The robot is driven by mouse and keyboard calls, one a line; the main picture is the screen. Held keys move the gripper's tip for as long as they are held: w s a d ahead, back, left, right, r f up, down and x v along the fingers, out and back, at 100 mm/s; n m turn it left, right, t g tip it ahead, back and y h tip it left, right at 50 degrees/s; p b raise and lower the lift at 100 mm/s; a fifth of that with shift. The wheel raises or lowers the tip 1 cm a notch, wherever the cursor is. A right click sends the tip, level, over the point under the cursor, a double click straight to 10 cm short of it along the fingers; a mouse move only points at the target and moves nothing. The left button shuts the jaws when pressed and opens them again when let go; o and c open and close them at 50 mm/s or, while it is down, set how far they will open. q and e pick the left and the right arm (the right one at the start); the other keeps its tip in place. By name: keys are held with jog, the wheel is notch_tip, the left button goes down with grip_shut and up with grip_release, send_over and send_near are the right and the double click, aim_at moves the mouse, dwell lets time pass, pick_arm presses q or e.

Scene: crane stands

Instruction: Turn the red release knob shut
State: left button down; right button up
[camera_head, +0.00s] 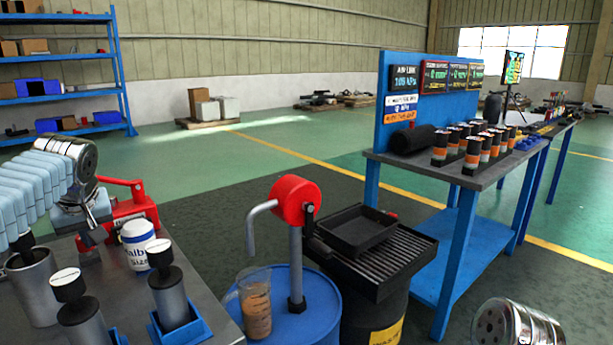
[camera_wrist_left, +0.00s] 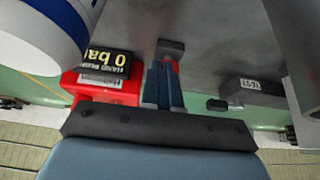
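The red hand pump (camera_head: 132,208) stands on the grey table at the left, its display (camera_wrist_left: 108,62) reading 0 bar in the left wrist view. My left gripper (camera_head: 90,238) is low beside the pump, pointing down. In the left wrist view its fingers (camera_wrist_left: 163,82) are close together, with a small red patch (camera_wrist_left: 175,67) at their tips. This may be the release knob, mostly hidden by the fingers. I cannot tell whether they grip it. My right gripper is not in view; a rounded metal part of my right arm shows at the lower right.
A white jar (camera_head: 138,244) stands close to the pump. Several grey cylinders with black tops (camera_head: 170,290) stand nearer on the table. A blue drum (camera_head: 312,318) with a red-headed crank pump (camera_head: 296,200) is to the right, then a blue workbench (camera_head: 462,240).

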pick_arm(q)
jog(key=shift+d, duration=0.1)
jog(key=shift+s+d, duration=0.1)
jog(key=shift+d, duration=0.1)
notch_tip(320, 180, up, 6)
jog(key=p, duration=0.1)
jog(key=shift+p, duration=0.4)
jog(key=shift+s, duration=0.1)
